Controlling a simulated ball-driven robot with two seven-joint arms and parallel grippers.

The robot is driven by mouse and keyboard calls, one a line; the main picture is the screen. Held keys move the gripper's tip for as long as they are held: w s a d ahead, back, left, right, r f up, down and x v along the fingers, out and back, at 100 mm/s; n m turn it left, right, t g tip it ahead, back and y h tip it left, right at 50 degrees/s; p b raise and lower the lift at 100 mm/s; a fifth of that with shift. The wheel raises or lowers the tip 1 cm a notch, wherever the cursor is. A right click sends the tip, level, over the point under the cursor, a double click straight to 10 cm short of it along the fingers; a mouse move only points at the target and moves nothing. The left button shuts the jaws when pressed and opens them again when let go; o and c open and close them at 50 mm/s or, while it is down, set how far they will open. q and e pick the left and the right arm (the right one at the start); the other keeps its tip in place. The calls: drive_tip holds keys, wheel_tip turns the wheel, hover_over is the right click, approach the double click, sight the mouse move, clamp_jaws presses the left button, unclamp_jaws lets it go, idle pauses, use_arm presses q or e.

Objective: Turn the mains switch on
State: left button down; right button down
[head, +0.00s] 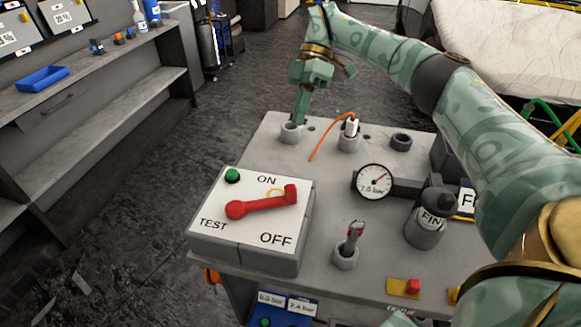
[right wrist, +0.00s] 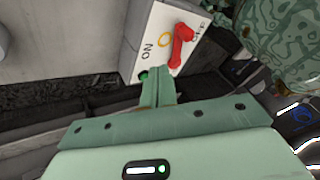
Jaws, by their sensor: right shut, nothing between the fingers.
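The mains switch is a red lever (head: 262,202) on a white panel (head: 225,190) marked ON, OFF and TEST. The lever lies across the panel, its raised right end between the ON and OFF words. A yellow ring shows behind it. A green round lamp or button (head: 232,175) sits at the panel's upper left. My right gripper (head: 300,118) points down by a grey cup, behind and apart from the panel. In the right wrist view its fingers (right wrist: 157,88) are shut and empty, with the red lever (right wrist: 180,45) beyond them. My left gripper is not in view.
An orange cable (head: 326,137) curves near my gripper. A shelf bench (head: 110,75) stands left across open floor.

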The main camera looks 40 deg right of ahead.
drive_tip(key=b, duration=0.2)
approach(284, 195)
drive_tip(key=w+f, duration=0.1)
drive_tip(key=f, duration=0.1)
drive_tip(key=w+f, duration=0.1)
drive_tip(key=f, duration=0.1)
drive_tip(key=shift+w+a, duration=0.2)
drive_tip(key=shift+w, duration=0.2)
drive_tip(key=s, duration=0.1)
drive_tip(key=s+a, duration=0.1)
drive_tip(key=s, duration=0.1)
drive_tip(key=shift+s+a, duration=0.35)
drive_tip(key=shift+r, duration=0.1)
